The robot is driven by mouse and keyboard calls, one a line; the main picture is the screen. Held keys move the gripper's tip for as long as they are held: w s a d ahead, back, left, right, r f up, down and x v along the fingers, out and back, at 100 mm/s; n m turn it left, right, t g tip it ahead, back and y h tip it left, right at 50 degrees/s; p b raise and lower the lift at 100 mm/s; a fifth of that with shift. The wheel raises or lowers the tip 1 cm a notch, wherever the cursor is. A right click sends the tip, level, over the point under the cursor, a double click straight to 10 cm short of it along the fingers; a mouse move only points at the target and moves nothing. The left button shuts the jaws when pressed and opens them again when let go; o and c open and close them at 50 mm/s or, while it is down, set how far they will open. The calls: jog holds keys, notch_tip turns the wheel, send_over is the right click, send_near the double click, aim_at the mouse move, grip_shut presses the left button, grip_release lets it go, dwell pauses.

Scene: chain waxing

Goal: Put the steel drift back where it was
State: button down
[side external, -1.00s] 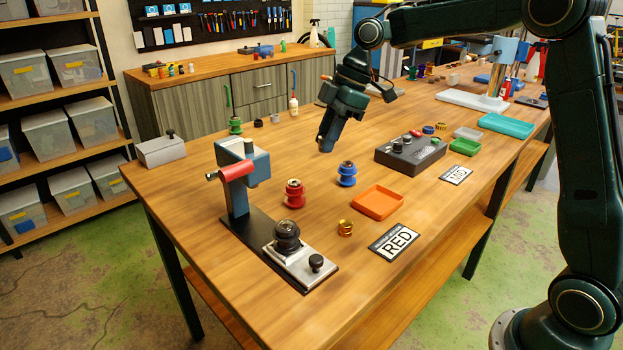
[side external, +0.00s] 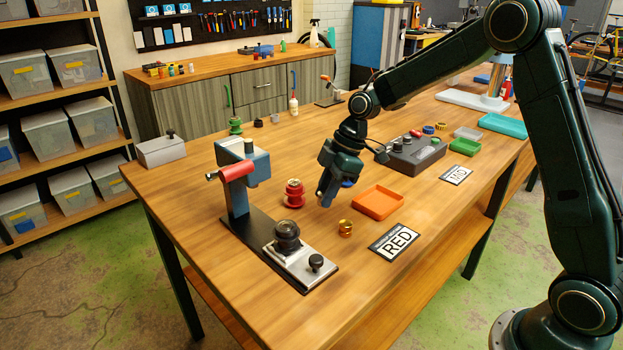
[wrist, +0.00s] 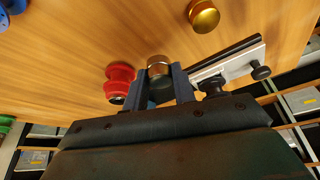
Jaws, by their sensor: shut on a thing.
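The steel drift (wrist: 159,66) shows in the wrist view as a short metal cylinder between the two fingers of my gripper (wrist: 161,82). My gripper is shut on it. In the side view my gripper (side external: 326,200) hangs tilted above the table, right of the red spool and behind the brass ring. The drift cannot be made out clearly there.
A press with a red handle (side external: 238,171) stands left, its silver plate (side external: 303,263) in front. Close by are the red spool (side external: 294,193), brass ring (side external: 345,228), orange tray (side external: 377,202) and RED card (side external: 394,242). A blue spool (side external: 348,183) is mostly hidden behind my gripper.

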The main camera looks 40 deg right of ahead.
aim_at(325, 219)
jog(key=shift+f, duration=2.1)
jog(key=shift+f, duration=0.15)
jog(key=c, duration=1.1)
grip_release()
jog(key=shift+c, duration=0.2)
jog(key=v, duration=1.2)
